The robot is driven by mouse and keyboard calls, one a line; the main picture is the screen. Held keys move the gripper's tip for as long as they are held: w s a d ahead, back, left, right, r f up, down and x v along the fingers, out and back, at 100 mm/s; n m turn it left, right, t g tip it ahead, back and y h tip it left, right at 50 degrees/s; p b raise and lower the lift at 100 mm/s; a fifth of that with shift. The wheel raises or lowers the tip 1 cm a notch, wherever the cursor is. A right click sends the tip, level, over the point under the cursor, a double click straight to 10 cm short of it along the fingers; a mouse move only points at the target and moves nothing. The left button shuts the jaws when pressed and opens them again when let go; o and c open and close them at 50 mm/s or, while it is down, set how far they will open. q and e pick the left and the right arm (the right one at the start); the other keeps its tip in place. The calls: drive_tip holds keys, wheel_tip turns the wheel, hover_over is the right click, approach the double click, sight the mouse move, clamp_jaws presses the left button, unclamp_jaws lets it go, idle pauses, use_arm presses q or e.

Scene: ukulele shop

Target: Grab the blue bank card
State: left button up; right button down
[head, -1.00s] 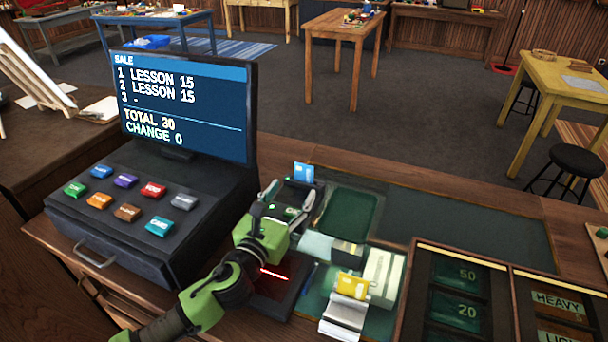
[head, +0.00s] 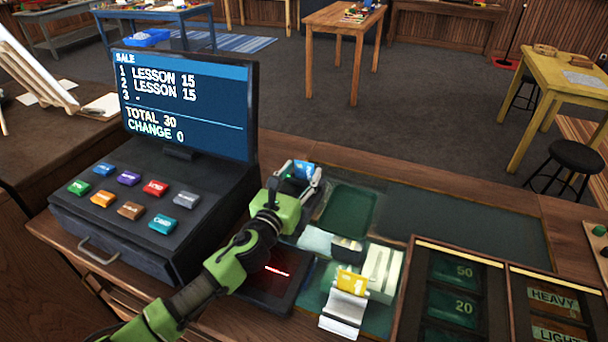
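The blue bank card (head: 302,169) stands upright just beyond my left gripper, to the right of the register screen. My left gripper (head: 295,180) is over the counter with its fingers apart, one on each side of the card. The gripper partly covers the card's lower part and whatever holds it up. I cannot tell whether a finger touches the card. My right gripper is not in view.
The cash register (head: 160,210) with its screen stands at the left. A card reader with a red light (head: 278,270) lies under my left arm. A green tray (head: 348,211), a yellow card (head: 351,282) in a printer-like stand and a cash drawer (head: 455,290) are to the right.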

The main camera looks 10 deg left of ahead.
use_arm(q)
drive_tip(key=c, duration=0.4)
drive_tip(key=shift+o, duration=0.2)
